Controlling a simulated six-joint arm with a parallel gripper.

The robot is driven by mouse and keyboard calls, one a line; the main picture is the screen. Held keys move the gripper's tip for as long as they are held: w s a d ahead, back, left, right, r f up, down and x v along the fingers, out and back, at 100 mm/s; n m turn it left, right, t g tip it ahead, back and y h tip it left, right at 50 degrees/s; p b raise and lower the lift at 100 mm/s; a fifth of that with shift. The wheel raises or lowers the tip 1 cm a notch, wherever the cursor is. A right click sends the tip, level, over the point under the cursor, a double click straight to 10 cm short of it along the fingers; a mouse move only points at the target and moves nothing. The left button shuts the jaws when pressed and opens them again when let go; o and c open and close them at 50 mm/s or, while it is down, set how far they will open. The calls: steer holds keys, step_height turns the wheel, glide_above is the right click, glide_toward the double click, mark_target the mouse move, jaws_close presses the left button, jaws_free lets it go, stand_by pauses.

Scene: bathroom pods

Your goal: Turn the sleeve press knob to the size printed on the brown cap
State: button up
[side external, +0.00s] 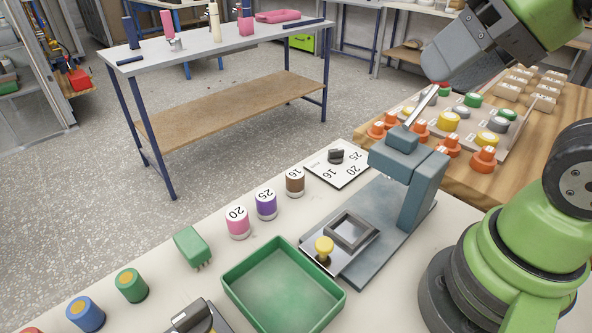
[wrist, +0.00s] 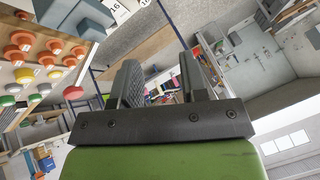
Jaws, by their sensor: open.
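The brown cap (side external: 295,181) stands upright on the bench with 16 printed on its white label. Behind it to the right lies the white size plate (side external: 343,178), marked 16, 20 and 25, with the dark knob (side external: 336,156) on it. I cannot tell which number the knob points at. The blue-grey sleeve press (side external: 424,184) stands right of the plate. My gripper (wrist: 160,80) is open and empty in the wrist view, its fingers apart. In the side view my wrist is at the upper right, above and away from the knob. The plate's corner (wrist: 118,10) shows in the wrist view.
A purple cap (side external: 266,205) marked 25 and a pink cap (side external: 237,223) marked 20 stand beside the brown one. A green tray (side external: 238,278) and a yellow knob (side external: 324,246) are nearer. Several coloured pegs stand on the wooden table (side external: 462,181) at right.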

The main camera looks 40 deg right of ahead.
steer(key=w+d+n+g+h, duration=0.1)
steer(key=w+d+n+g, duration=0.2)
steer(key=w, duration=0.6)
steer(key=n+g+h, duration=0.1)
steer(key=n+g, duration=0.3)
steer(key=n, duration=0.9)
glide_above(339, 149)
step_height(339, 149, down, 19)
step_height(339, 149, down, 10)
steer(key=shift+f, duration=0.1)
jaws_close()
